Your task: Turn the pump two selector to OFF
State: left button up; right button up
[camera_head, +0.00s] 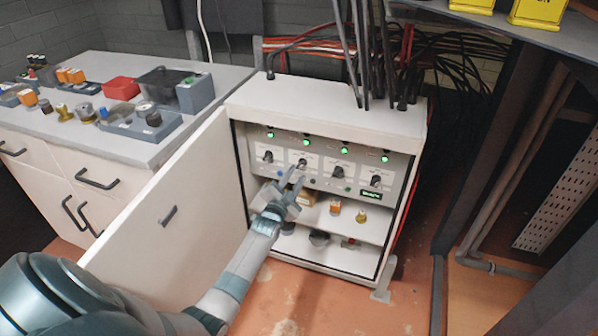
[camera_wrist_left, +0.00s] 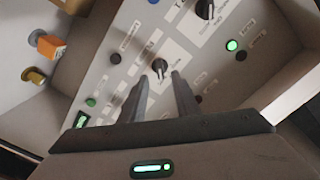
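The grey control panel (camera_head: 325,172) sits inside an open white cabinet and carries a row of selector knobs. The second knob from the left (camera_head: 301,163), taken as pump two's selector, also shows in the left wrist view (camera_wrist_left: 159,66). Its label is too small to read. My left gripper (camera_head: 293,181) is in front of the panel near this knob. In the left wrist view its fingers (camera_wrist_left: 161,84) are apart, with nothing between them. The knob shows just beyond the fingertips; I cannot tell whether they touch. My right gripper is out of view.
A green light (camera_head: 305,142) is lit above the knob, as above the others. The open cabinet door (camera_head: 165,220) stands left of my forearm. A shelf below holds an orange part (camera_head: 335,207) and a yellow part (camera_head: 361,216).

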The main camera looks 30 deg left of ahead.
aim_at(301, 166)
pick_arm(q)
jog(key=shift+x, duration=1.25)
jog(key=shift+w+a, duration=0.15)
jog(key=shift+w, duration=0.65)
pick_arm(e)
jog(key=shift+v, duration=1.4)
pick_arm(q)
jog(key=shift+c, duration=0.2)
grip_shut()
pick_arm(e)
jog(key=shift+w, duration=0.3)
